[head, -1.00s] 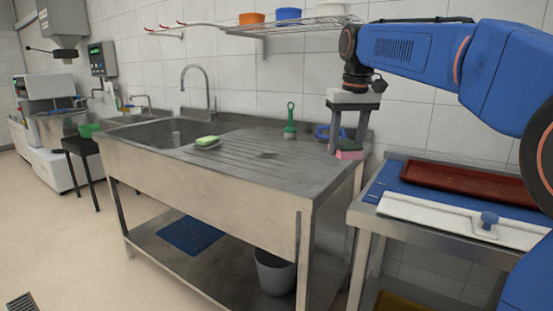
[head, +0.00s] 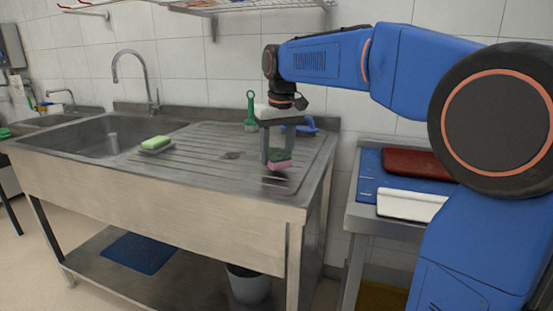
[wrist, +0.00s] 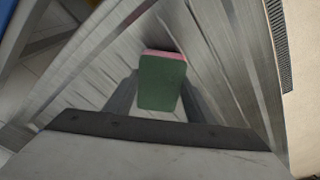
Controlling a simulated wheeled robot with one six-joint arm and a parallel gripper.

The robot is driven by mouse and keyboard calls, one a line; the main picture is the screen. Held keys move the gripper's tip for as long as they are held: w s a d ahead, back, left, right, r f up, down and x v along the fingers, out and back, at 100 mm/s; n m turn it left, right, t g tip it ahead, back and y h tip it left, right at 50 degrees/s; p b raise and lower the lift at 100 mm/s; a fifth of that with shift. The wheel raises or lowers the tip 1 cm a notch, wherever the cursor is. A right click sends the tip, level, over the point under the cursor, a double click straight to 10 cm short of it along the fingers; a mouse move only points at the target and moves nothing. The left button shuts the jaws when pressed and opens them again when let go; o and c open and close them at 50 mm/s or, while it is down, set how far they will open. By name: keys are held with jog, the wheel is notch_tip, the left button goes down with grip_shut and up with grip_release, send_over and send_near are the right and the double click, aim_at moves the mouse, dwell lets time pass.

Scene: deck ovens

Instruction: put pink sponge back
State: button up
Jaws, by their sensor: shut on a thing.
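The pink sponge (head: 280,165) has a dark green scouring top and a pink underside. My gripper (head: 279,158) is shut on it and holds it over the right part of the ribbed steel drainboard (head: 215,165). In the wrist view the sponge (wrist: 162,82) sits between the two fingers, green face toward the camera, with the blurred steel ribs behind it. The gap between the sponge and the drainboard is hard to judge.
A light-green sponge (head: 156,143) lies on a small dish near the sink basin (head: 90,138). A green brush (head: 251,112) stands at the back, and a blue-handled item (head: 308,126) lies behind my gripper. A side table (head: 362,190) carries a red tray (head: 415,163).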

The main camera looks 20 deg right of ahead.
aim_at(280, 156)
jog(key=shift+f, duration=0.8)
jog(key=shift+f, duration=0.15)
jog(key=o, duration=1)
notch_tip(280, 156, up, 12)
jog(key=s, duration=0.1)
jog(key=shift+s+d, duration=0.2)
jog(key=shift+s, duration=0.2)
jog(key=shift+s, duration=0.15)
